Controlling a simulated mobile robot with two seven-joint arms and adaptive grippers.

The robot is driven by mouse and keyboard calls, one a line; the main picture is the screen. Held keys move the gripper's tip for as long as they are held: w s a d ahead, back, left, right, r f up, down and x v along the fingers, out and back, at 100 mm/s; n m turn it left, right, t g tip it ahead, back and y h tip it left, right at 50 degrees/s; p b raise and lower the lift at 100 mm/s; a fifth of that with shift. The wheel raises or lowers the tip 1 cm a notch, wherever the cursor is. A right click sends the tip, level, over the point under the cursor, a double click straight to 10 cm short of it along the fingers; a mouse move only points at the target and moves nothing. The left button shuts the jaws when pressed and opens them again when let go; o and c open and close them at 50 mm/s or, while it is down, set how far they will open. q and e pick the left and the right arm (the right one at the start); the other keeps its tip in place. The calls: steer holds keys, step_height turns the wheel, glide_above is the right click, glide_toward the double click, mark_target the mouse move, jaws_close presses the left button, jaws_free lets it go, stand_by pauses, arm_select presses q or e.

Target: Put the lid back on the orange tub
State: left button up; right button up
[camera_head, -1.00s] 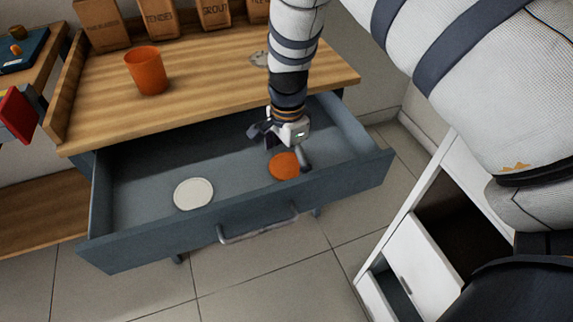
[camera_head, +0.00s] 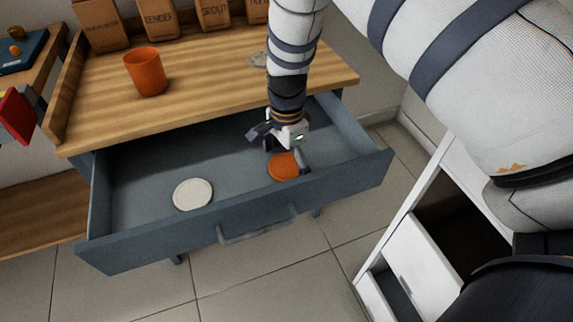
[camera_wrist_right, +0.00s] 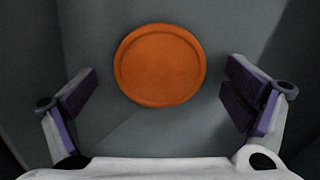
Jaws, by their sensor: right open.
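The orange tub (camera_head: 147,74) stands upright and open on the wooden worktop at the left. A round orange lid (camera_head: 283,167) lies flat in the open drawer, towards its right side. A white round lid (camera_head: 193,194) lies in the same drawer to the left. My right gripper (camera_head: 286,152) is down in the drawer at the orange lid and partly covers it in the head view. In the right wrist view the gripper (camera_wrist_right: 163,100) is open, its fingers spread wide on either side of the orange lid (camera_wrist_right: 160,65), apart from it. My left gripper is not in view.
The open grey-blue drawer (camera_head: 245,222) has raised walls around the lids. Several labelled brown bags (camera_head: 157,17) stand at the back of the worktop (camera_head: 205,82). A white cabinet (camera_head: 417,262) stands at the lower right.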

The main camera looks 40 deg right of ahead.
mark_target(287, 166)
steer(key=shift+c, duration=0.6)
steer(key=c, duration=0.7)
step_height(287, 166, up, 10)
steer(key=shift+r+p, duration=0.25)
steer(key=shift+p, duration=0.3)
